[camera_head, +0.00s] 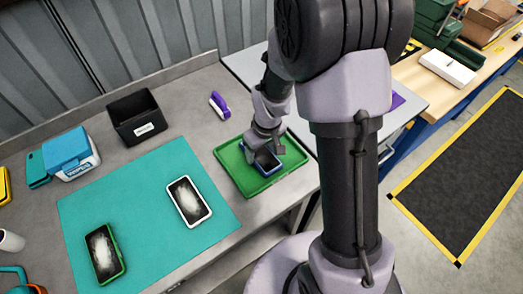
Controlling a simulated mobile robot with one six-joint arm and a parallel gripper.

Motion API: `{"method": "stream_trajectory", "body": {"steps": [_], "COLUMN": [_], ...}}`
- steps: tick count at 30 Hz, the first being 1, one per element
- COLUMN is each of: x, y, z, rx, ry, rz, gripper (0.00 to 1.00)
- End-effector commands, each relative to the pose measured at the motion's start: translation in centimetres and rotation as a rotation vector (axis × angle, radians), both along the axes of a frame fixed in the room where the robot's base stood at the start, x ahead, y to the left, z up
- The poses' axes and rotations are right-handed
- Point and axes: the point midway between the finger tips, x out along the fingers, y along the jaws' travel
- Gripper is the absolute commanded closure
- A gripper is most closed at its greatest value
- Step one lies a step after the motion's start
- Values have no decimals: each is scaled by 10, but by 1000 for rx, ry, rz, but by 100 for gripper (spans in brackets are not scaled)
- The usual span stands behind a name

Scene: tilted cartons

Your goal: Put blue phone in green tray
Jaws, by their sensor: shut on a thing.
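The blue phone (266,162) has a dark screen and a blue edge. It is at the green tray (235,170), within the tray's outline in the head view. My gripper (265,145) reaches down over the tray and is shut on the blue phone. I cannot tell whether the phone touches the tray floor. The gripper hides part of the phone, and my arm covers the area to the right of the tray.
A teal mat (150,215) left of the tray holds a white phone (189,201) and a green phone (103,252). A black bin (137,117), a purple-and-white object (220,105) and a blue-and-white box (70,153) stand behind.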

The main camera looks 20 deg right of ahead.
Motion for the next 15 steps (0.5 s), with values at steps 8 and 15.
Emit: {"method": "stream_trajectory", "body": {"steps": [8,15], "x": [0,0], "y": [0,0], "z": [-1,6], "rx": [0,0], "ry": [0,0], "rz": [0,0], "gripper": [13,13]}}
